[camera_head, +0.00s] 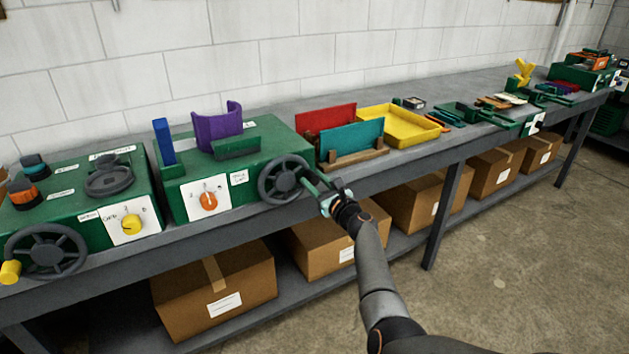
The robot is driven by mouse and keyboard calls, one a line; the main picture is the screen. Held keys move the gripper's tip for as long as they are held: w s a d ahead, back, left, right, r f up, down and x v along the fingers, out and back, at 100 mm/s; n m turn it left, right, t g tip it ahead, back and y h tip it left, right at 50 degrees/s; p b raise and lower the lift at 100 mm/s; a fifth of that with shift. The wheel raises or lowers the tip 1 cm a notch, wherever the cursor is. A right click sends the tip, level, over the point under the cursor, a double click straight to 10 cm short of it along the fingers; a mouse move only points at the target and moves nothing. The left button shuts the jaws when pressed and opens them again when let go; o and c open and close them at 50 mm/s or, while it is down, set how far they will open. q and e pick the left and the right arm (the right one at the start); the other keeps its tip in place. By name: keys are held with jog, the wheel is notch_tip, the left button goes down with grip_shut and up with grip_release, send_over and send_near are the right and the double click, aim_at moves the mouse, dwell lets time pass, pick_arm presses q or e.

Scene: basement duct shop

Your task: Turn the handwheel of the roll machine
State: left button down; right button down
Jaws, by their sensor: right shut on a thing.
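The roll machine (235,167) is a green box on the bench with a curved purple sheet (217,127) and an upright blue block (163,141) on top. Its front has a white label plate with an orange knob (208,201). Its dark spoked handwheel (283,179) is on the front right side, with a green handle (308,189) sticking out from it. My right gripper (328,203) is shut on the outer end of this handle, in front of and right of the wheel. The fingertips partly hide the handle's end. My left gripper is not in view.
Another green machine (75,208) at the left has its own dark handwheel (45,252) with a yellow handle. Right of the roll machine stand red and teal panels (352,139) in a wooden rack and a yellow tray (402,124). Cardboard boxes (213,292) fill the shelf below. The floor at right is clear.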

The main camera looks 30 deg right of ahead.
jog(key=shift+f, duration=0.1)
jog(key=shift+c, duration=2.2)
grip_release()
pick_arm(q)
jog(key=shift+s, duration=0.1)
pick_arm(e)
jog(key=shift+s, duration=0.1)
